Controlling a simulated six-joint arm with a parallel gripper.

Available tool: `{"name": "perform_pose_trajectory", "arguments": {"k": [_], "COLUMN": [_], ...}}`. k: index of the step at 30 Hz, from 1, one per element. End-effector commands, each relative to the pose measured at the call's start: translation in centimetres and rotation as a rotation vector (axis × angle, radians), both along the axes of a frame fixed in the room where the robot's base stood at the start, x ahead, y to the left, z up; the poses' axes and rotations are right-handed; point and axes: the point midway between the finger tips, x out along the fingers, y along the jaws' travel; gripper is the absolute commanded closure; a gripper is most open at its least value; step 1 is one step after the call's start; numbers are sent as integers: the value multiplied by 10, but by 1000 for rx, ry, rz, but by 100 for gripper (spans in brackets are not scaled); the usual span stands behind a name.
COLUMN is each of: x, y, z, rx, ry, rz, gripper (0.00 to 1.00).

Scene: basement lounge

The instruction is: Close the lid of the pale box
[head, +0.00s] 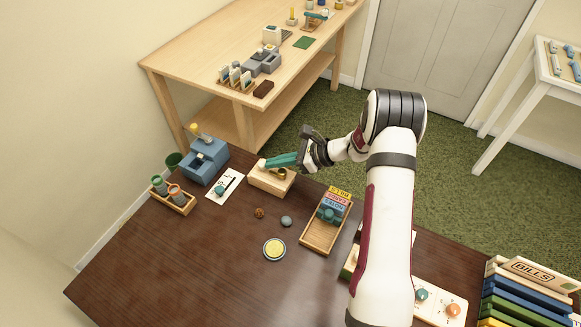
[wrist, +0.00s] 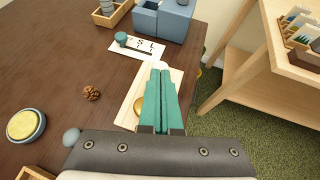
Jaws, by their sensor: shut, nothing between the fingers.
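The pale box (head: 262,181) is a small light-wood block shape near the back edge of the dark table. A round brass part shows on it, partly behind my gripper. My gripper (head: 268,164) has teal fingers, shut and empty, lying over the box's top in the head view. In the wrist view the shut fingers (wrist: 160,70) cover much of the pale box (wrist: 129,108), and the brass part shows at their left side. I cannot tell whether the fingers touch the box, or how far its lid stands open, as the fingers hide part of it.
A blue-grey machine (head: 206,161) and a white card (head: 225,187) stand left of the box. A pine cone (head: 259,212), a grey-blue ball (head: 286,221) and a yellow round tin (head: 274,249) lie in front. A wooden tray (head: 316,237) with colored cards is to the right.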

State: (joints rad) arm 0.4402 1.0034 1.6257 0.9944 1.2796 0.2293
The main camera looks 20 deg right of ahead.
Motion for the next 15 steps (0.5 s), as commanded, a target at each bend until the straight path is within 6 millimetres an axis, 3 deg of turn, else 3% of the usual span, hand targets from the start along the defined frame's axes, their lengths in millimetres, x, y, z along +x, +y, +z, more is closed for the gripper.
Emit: {"name": "perform_pose_trajectory", "arguments": {"k": [5, 15], "x": [7, 4], "y": [8, 2], "z": [0, 3], "rx": [1, 0], "ry": [0, 0], "rz": [0, -1], "gripper": [100, 100]}}
